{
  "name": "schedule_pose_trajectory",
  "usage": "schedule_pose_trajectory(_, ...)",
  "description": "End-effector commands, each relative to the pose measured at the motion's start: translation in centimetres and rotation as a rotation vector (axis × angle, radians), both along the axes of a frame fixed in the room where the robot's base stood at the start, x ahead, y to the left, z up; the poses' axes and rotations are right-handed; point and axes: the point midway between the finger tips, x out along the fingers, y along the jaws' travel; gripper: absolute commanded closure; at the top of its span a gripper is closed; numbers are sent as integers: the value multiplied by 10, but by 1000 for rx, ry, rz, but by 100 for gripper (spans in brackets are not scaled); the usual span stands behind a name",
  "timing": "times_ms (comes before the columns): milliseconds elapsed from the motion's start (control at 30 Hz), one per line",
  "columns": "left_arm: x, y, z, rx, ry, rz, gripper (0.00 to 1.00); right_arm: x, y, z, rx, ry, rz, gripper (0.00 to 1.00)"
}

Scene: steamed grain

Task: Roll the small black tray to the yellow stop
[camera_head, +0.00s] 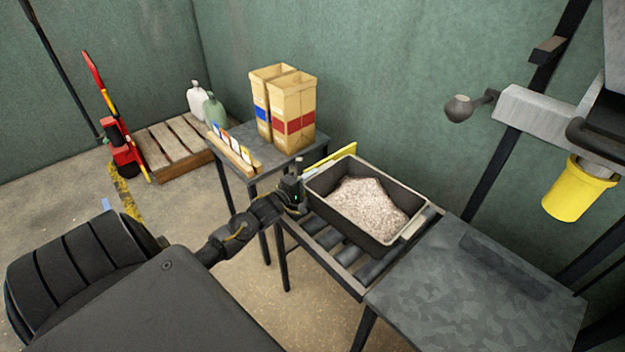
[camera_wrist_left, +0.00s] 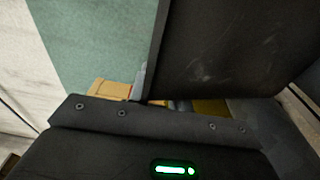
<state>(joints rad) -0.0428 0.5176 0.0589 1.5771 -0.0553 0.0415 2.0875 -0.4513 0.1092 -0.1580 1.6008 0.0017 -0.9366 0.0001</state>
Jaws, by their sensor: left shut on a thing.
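The small black tray (camera_head: 388,187), filled with pale grain, sits on a short roller track (camera_head: 330,240). A light handle shows at its right end. The yellow stop (camera_head: 335,158) is a bar across the far left end of the track, close to the tray's left end; I cannot tell whether they touch. My left gripper (camera_head: 297,183) is at the tray's near left corner, shut on its left end. In the left wrist view the tray's dark wall (camera_wrist_left: 235,40) fills the upper right, and its grip is mostly hidden. My right gripper is not in view.
A dark side table (camera_head: 225,155) with two cardboard boxes (camera_head: 290,105) and a card rack stands beyond the track's left end. A grey metal table (camera_head: 470,290) adjoins its right end. A machine with a yellow cup (camera_head: 575,190) hangs at the right.

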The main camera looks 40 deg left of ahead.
Motion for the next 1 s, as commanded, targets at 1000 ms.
schedule_pose_trajectory(1000, -1, 35, -1, -1, 4, 4, 100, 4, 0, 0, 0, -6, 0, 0)
